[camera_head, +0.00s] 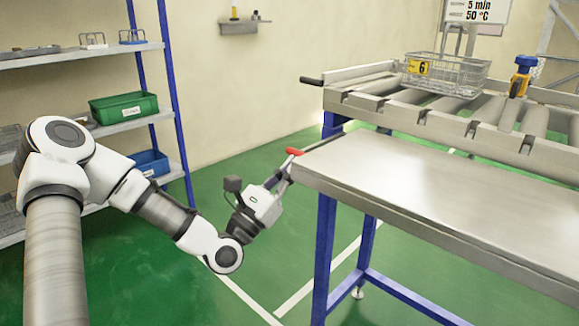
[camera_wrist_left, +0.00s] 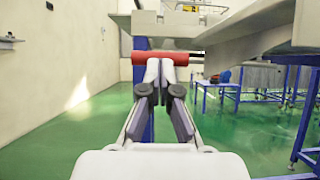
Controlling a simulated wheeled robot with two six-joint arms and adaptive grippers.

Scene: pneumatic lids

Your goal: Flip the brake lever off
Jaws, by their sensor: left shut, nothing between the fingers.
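A lever with a red grip (camera_head: 293,151) sticks out at the near left corner of the steel table; I take it to be the brake lever. In the left wrist view the red grip (camera_wrist_left: 182,58) lies crosswise just beyond the fingertips, under the table's edge. My left gripper (camera_head: 284,174) is shut and empty, pointing up at the lever from below. In the left wrist view the closed fingertips (camera_wrist_left: 160,70) overlap the red grip; I cannot tell whether they touch it. My right gripper is out of view.
The steel table (camera_head: 420,190) stands close to the right of my left gripper. Behind it is a roller conveyor (camera_head: 440,105) with a wire basket (camera_head: 445,73) and a black-ended bar (camera_head: 311,81). Shelves with a green bin (camera_head: 124,108) stand at left. Floor below is clear.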

